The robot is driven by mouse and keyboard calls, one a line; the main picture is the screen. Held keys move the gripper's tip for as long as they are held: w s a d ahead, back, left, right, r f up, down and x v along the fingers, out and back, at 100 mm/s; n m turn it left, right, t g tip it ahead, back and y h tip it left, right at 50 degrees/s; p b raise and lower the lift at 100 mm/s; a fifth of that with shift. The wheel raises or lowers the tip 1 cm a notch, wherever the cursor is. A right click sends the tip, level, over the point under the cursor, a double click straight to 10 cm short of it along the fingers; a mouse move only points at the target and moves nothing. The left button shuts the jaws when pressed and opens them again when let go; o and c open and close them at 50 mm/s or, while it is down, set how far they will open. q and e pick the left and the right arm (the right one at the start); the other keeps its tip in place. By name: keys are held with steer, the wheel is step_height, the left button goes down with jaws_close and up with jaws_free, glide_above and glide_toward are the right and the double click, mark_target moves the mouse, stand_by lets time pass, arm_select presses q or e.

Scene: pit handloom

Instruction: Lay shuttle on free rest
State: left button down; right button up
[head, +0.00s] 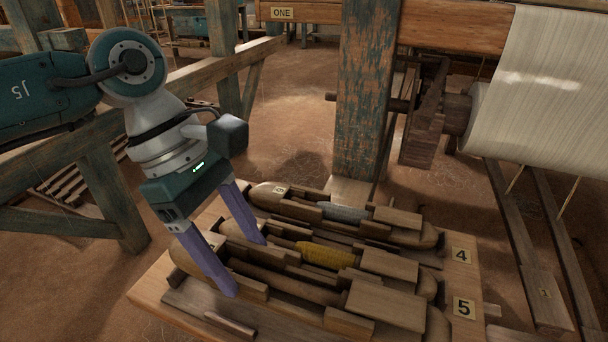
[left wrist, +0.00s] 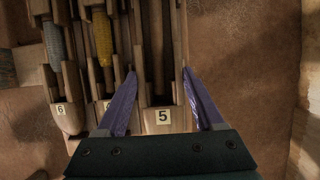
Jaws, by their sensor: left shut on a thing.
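Three wooden shuttles lie side by side on a low wooden board (head: 150,290). The back one has grey thread (head: 342,212), the middle one yellow thread (head: 325,255). The front shuttle (head: 290,286) shows a bare brown core. My left gripper (head: 249,267) points down, its purple fingers on either side of the front shuttle, and is shut on it. In the left wrist view this shuttle (left wrist: 157,45), with a 5 label, lies between the fingers. Whether it touches its supports cannot be told. My right gripper is not in view.
Number plates 4 (head: 461,256) and 5 (head: 464,307) sit on the board's right edge. A worn green post (head: 365,90) rises behind, and a white cloth roll (head: 545,85) hangs at upper right.

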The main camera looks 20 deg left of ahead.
mark_target(237, 273)
arm_select(q)
steer(key=shift+f+b, duration=0.5)
steer(key=shift+f, duration=0.45)
step_height(237, 273, down, 4)
steer(key=b, duration=0.4)
steer(key=shift+r, duration=0.1)
jaws_free()
step_height(237, 273, up, 8)
steer(key=p, duration=0.6)
